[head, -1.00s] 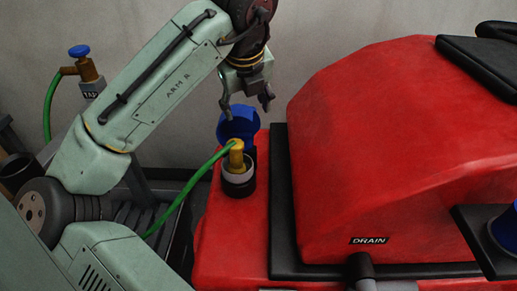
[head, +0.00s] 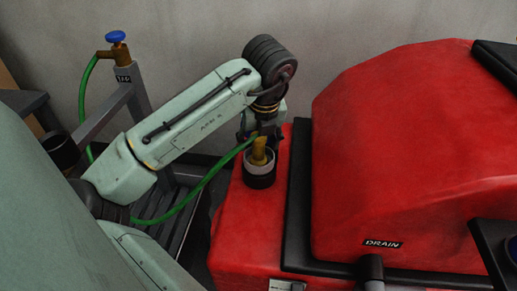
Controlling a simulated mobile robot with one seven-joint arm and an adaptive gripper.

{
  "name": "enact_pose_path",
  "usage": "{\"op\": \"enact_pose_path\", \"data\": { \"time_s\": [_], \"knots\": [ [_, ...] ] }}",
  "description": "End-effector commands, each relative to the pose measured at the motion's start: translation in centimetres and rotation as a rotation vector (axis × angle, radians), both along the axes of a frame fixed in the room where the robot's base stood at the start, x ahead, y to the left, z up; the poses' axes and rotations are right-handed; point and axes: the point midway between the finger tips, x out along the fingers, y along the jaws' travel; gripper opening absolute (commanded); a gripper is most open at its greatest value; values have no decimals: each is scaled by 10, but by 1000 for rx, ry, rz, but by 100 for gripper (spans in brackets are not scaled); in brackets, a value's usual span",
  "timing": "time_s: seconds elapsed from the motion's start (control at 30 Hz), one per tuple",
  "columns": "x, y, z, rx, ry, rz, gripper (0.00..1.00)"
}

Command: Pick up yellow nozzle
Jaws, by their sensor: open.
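The yellow nozzle (head: 259,151) stands upright in the round filler opening (head: 259,171) on the red machine, with a green hose (head: 205,181) running from its top down to the left. My gripper (head: 262,133) is open and points down at the nozzle's top. Its fingers are small and dark here and partly hidden, so I cannot tell whether they touch the nozzle. The blue cap behind the opening is mostly hidden by my gripper.
The red machine body (head: 390,150) with black trim rises right of the opening. A blue-handled tap (head: 118,48) stands on a grey frame at the left. A plain wall is behind. A dark bracket (head: 495,250) sits at the lower right.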

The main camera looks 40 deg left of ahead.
Motion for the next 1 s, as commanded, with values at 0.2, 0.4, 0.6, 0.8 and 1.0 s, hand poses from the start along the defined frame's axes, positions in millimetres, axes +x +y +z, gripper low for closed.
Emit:
{"op": "enact_pose_path", "data": {
  "time_s": [0.2, 0.4, 0.6, 0.8, 1.0],
  "knots": [
    [1, 1, -5, 1, 0, -1, 56],
    [1, 1, -4, 1, -1, 0, 47],
    [1, 1, -4, 1, -1, 0, 34],
    [1, 1, -4, 1, -1, 0, 20],
    [1, 1, -4, 1, -1, 0, 7]
  ]
}}
